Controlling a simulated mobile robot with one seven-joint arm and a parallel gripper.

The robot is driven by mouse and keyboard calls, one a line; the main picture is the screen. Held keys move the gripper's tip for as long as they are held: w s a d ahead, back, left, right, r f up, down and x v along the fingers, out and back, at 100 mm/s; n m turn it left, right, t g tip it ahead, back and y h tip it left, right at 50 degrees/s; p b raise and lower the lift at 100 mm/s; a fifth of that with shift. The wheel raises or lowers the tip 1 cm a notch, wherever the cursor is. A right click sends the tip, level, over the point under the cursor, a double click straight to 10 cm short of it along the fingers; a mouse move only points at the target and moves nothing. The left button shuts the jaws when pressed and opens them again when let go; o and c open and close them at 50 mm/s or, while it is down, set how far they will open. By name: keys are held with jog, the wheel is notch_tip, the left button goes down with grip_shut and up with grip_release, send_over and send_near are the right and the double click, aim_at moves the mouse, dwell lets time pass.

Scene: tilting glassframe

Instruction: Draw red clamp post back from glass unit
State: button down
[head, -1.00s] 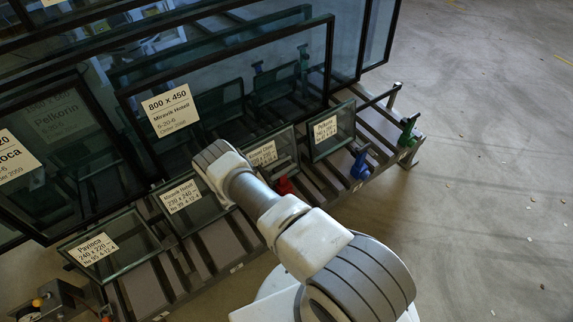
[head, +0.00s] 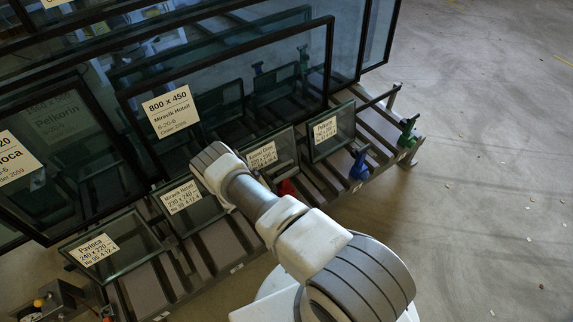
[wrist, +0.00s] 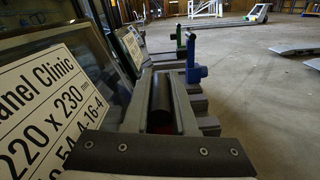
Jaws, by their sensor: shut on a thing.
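The red clamp post (head: 286,187) shows as a small red patch beside my white arm in the head view, low in front of a small glass unit (head: 284,150). That unit's label (wrist: 48,108), reading 220 x 230, is close at the left in the wrist view. My gripper (wrist: 160,145) shows there as a dark screwed bar with grey parts and a black cylinder beyond it. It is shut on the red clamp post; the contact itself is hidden. The gap between post and glass cannot be judged.
A blue clamp post (head: 359,163) and a green one (head: 408,131) stand along the rack to the right; the blue one (wrist: 194,62) also shows in the wrist view. A large framed pane (head: 250,85) stands behind. Open floor (head: 490,170) lies right.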

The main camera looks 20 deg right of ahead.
jog(key=s+d+p, duration=0.1)
jog(key=s+p, duration=0.1)
jog(key=s, duration=0.7)
jog(key=shift+s+d, duration=0.2)
jog(key=shift+d, duration=0.2)
jog(key=c, duration=0.8)
grip_release()
jog(key=shift+o, duration=0.3)
jog(key=s+a+p, duration=0.1)
jog(key=s+a, duration=0.2)
jog(key=a, duration=1.4)
jog(key=shift+s, duration=0.15)
